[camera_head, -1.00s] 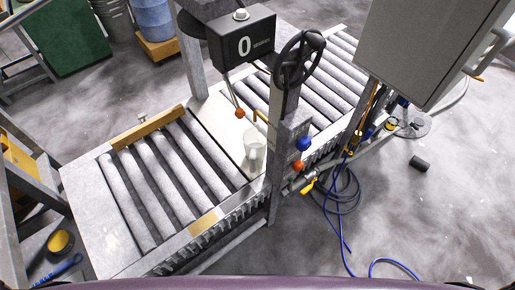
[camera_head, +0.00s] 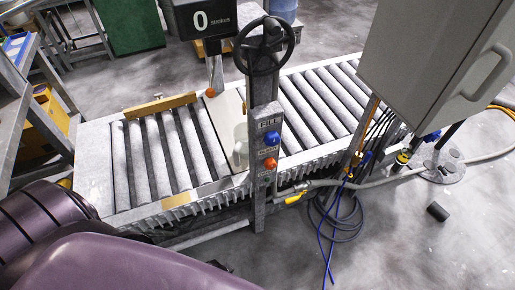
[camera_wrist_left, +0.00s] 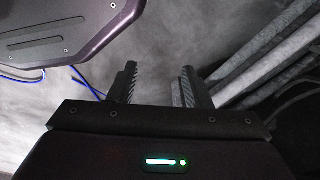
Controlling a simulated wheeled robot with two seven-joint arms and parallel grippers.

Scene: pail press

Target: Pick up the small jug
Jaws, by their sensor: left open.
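The small jug (camera_head: 240,152) is pale and stands on the light metal plate (camera_head: 226,122) in the middle of the roller conveyor. In the head view it is just left of the upright post, which seems to hide part of it. My left gripper (camera_wrist_left: 158,86) shows in the left wrist view, open, with nothing between its fingers. It is over the floor beside metal tubes, and the jug is not in that view. In the head view only my purple arm shows at lower left, well short of the jug. My right gripper is not in view.
The post (camera_head: 262,130) carries a handwheel (camera_head: 264,45), a blue knob (camera_head: 272,138) and an orange knob (camera_head: 270,163). A grey cabinet (camera_head: 430,60) overhangs at right. Blue hoses (camera_head: 335,215) lie on the floor. A wooden bar (camera_head: 160,106) edges the rollers.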

